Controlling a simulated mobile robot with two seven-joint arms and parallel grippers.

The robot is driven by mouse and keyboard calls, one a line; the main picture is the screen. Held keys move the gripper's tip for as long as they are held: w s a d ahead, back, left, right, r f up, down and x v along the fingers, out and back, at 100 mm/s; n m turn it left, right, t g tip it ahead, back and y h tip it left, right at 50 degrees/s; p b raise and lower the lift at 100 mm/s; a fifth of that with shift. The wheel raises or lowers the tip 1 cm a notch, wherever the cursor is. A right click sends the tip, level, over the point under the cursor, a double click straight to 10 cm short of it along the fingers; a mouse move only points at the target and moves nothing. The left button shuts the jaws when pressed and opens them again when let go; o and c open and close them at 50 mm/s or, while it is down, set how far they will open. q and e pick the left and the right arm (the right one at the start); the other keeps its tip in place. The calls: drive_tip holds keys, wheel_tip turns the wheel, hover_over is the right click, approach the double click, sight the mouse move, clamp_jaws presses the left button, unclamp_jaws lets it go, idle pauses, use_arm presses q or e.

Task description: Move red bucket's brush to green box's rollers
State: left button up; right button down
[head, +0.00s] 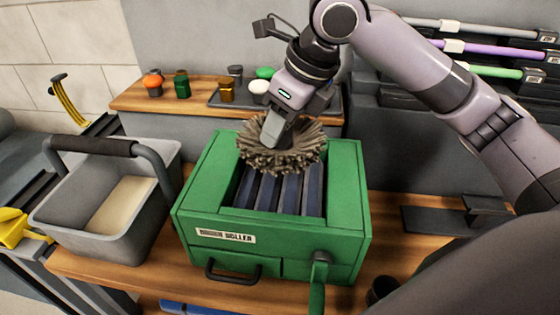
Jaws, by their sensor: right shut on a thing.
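The green box (345,210) stands on the wooden bench, with dark blue-grey rollers (268,193) in its open top. A round, brown, bristly brush (308,148) is over the back part of the rollers and hides their far ends. I cannot tell whether its bristles touch them. My right gripper (273,138) reaches down from above and is shut on the brush at its middle. The grip point itself is partly hidden by the fingers. No red bucket shows; a grey bucket (75,225) with a dark handle stands left of the box. My left gripper is not in view.
A crank handle (318,280) sticks out at the box's front right. Behind, a shelf (135,98) holds small jars and a dark tray. Coloured rods (490,48) lie on a rack at the upper right. Bare bench (390,215) lies right of the box.

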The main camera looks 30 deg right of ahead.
wheel_tip(320, 180, down, 7)
drive_tip(key=shift+f+b, duration=0.15)
drive_tip(key=shift+b, duration=0.2)
drive_tip(key=c, duration=0.7)
unclamp_jaws()
drive_tip(key=p+v, duration=0.1)
drive_tip(key=v, duration=1.1)
drive_tip(key=shift+d, duration=0.1)
